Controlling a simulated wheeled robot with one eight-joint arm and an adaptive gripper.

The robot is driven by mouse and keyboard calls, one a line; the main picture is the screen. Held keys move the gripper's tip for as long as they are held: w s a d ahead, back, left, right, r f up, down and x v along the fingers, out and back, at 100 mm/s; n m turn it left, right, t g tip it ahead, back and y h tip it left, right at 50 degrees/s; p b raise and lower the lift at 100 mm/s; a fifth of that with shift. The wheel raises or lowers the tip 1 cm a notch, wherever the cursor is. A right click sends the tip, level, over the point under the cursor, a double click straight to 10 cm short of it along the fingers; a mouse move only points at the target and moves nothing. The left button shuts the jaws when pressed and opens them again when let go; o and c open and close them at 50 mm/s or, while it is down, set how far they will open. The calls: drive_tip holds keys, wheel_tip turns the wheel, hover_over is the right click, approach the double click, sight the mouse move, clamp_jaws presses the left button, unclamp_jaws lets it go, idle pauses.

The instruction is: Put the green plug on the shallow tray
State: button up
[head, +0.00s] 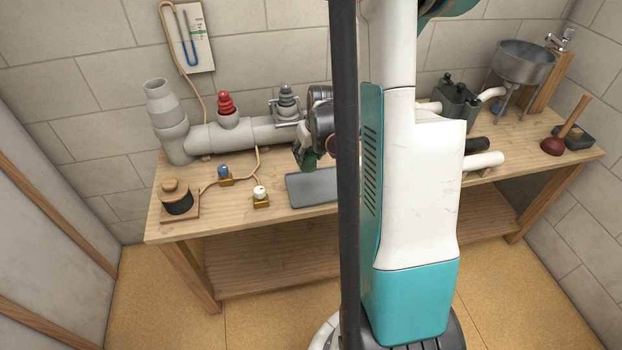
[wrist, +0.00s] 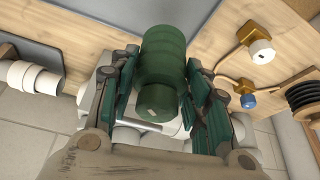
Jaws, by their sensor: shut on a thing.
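The green plug (wrist: 163,62) is a stepped dark green cylinder in the wrist view. My gripper (wrist: 162,85) is shut on it, with one finger on each side. In the head view my gripper (head: 306,152) is above the bench, just behind the back left part of the shallow tray; my arm hides part of it. The shallow tray (head: 312,188) is a flat grey rectangle on the bench, its right end hidden by my arm and column. The visible part of the tray is empty.
A grey pipe (head: 205,137) with a red plug (head: 227,104) and a grey plug (head: 287,95) runs along the back. Left of the tray are a white-knobbed valve (head: 261,196), a blue one (head: 224,175) and a spool (head: 178,198). A plunger (head: 562,140) stands far right.

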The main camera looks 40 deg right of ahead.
sight(312, 165)
wheel_tip(312, 165, down, 9)
drive_tip(key=b, duration=0.2)
drive_tip(key=shift+f+b, duration=0.1)
drive_tip(key=shift+b, duration=0.25)
drive_tip(key=shift+f, duration=0.1)
drive_tip(key=o, duration=1.4)
drive_tip(key=shift+o, duration=0.2)
drive_tip(key=p+v, duration=0.4)
drive_tip(key=v, duration=0.8)
